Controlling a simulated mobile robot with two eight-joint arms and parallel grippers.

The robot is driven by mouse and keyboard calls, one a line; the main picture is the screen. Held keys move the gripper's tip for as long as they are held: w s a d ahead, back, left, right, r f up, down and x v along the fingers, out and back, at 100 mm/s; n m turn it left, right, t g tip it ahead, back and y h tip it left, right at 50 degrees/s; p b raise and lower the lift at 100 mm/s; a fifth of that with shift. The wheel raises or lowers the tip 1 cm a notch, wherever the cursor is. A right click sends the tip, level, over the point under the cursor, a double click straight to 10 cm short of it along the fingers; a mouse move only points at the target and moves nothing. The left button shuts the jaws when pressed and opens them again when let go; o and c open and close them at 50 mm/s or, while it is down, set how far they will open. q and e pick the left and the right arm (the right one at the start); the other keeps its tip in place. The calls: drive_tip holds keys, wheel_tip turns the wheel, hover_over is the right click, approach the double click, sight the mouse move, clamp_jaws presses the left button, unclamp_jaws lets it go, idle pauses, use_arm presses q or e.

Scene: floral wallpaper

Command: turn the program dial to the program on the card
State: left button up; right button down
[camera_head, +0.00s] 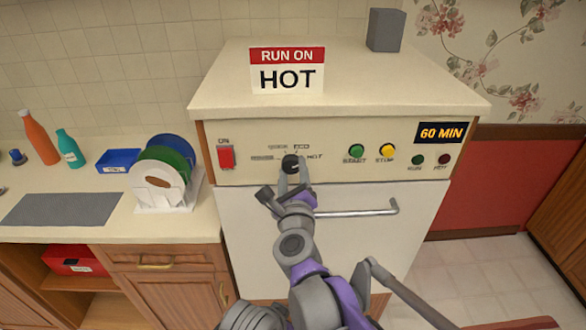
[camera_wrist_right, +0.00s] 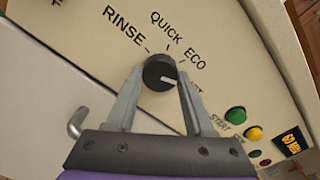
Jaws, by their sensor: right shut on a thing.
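The card (camera_head: 288,79) stands on top of the white appliance (camera_head: 330,220) and reads RUN ON HOT. The round black program dial (camera_head: 290,161) sits on the front panel, and it also shows in the right wrist view (camera_wrist_right: 158,70). Its white mark points right and slightly down, toward the HOT label, which my finger partly hides in the right wrist view. RINSE, QUICK and ECO are readable around it. My right gripper (camera_head: 291,176) is shut on the dial, one finger on each side (camera_wrist_right: 160,82). My left gripper is out of view.
A red ON switch (camera_head: 226,157) is left of the dial; green START (camera_head: 356,151) and yellow STOP (camera_head: 386,152) buttons are right. The display (camera_head: 441,133) reads 60 MIN. A door handle (camera_head: 355,212) juts out below. A plate rack (camera_head: 165,195) stands on the left counter.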

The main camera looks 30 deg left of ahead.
drive_tip(key=shift+m, duration=0.6)
drive_tip(key=shift+c, duration=1.4)
unclamp_jaws()
drive_tip(key=shift+s, duration=0.1)
drive_tip(key=b+v, duration=0.1)
drive_tip(key=v, duration=0.9)
drive_tip(key=shift+s+d, duration=0.25)
